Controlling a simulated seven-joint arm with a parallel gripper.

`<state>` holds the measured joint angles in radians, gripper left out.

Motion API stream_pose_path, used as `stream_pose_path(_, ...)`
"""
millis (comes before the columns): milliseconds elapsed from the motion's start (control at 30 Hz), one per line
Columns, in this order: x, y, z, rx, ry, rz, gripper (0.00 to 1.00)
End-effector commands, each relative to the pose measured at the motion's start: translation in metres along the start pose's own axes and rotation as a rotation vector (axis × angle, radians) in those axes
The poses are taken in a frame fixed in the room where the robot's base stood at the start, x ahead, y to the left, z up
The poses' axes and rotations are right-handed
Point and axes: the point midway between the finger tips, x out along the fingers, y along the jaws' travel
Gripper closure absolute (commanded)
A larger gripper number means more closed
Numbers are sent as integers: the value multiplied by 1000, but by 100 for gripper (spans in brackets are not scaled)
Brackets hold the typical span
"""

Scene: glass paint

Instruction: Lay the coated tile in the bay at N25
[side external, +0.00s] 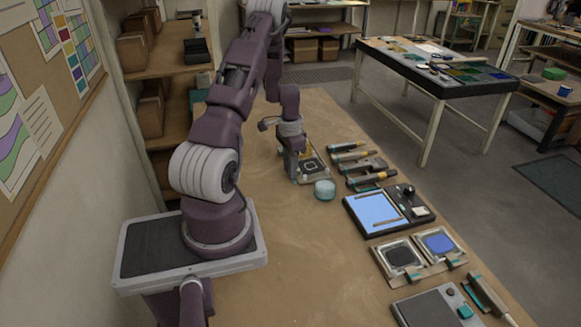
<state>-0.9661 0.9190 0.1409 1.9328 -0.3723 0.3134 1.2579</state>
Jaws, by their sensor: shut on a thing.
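My gripper (295,179) points down over the left side of the bench, at the left edge of a small tray (322,176) holding a dark-framed square piece. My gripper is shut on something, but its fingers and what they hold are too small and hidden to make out. I cannot tell which piece is the coated tile. A blue square (440,243) and a dark square (403,256) sit in two metal frames at the front right. No N25 label is readable, so I cannot tell which place is that bay.
A teal round jar (325,190) stands just right of my gripper. Several handled tools (351,156) lie beyond it. A light-blue panel (372,208) and a grey device (430,307) line the right edge. The bench (290,255) is clear at left and front.

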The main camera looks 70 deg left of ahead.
Motion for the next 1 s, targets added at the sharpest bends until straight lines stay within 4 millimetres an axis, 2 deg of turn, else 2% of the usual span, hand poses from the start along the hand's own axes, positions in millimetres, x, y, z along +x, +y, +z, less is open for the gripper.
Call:
stream_pose_path(400,4,0,0,0,0,0,100)
stream_pose_path(433,4,0,0,0,0,0,73)
stream_pose_path(533,4,0,0,0,0,0,54)
stream_pose_path(567,4,0,0,0,0,0,52)
stream_pose_path(867,1,0,0,0,1,-1,52)
stream_pose_path(1000,-26,-1,-1,0,3,-4,52)
